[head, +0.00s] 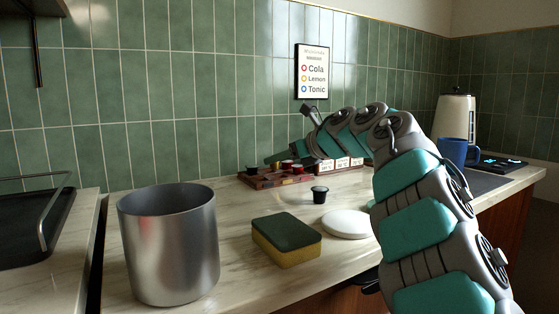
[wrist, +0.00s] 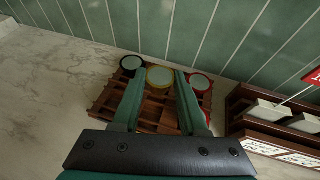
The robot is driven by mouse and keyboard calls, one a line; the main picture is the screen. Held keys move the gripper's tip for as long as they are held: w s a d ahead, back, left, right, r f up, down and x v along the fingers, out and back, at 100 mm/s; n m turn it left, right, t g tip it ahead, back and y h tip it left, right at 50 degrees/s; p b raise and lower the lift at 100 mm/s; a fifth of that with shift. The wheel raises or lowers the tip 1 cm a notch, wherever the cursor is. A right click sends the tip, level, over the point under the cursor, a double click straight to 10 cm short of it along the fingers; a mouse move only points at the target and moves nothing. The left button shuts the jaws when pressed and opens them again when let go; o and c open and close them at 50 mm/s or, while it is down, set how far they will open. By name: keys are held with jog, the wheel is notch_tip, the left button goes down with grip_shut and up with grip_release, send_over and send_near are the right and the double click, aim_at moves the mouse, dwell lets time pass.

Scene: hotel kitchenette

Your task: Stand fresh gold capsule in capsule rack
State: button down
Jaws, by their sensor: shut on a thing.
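My gripper (wrist: 160,86) is shut on the gold-rimmed capsule (wrist: 160,72), held between the fingertips over the back of the wooden capsule rack (wrist: 155,112). I cannot tell whether the capsule is touching the rack. In the wrist view a black capsule (wrist: 131,62) is left of it and a red-rimmed capsule (wrist: 200,82) right of it, with another red one partly hidden by the right finger. The rack also shows in the head view (head: 258,183), at the wall behind the counter; my gripper there (head: 271,160) is just above it and the gold capsule cannot be made out.
A labelled wooden caddy (wrist: 270,137) stands close to the rack's right. A loose black capsule (head: 320,194), a white disc (head: 347,224), a sponge (head: 286,241) and a metal canister (head: 168,245) stand in front. The tiled wall (head: 190,90) is right behind the rack.

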jog(key=shift+f+b, duration=0.45)
jog(key=shift+f, duration=0.1)
jog(key=shift+c, duration=2.2)
grip_release()
jog(key=shift+r, duration=0.1)
jog(key=shift+r+p, duration=0.45)
jog(key=shift+p, duration=0.05)
jog(key=shift+s+d, duration=0.15)
jog(key=shift+d, duration=0.1)
jog(key=b+v, duration=0.1)
jog(key=v, duration=1)
jog(key=shift+s+r+b, duration=0.2)
jog(key=shift+b, duration=0.2)
jog(key=shift+d, duration=0.1)
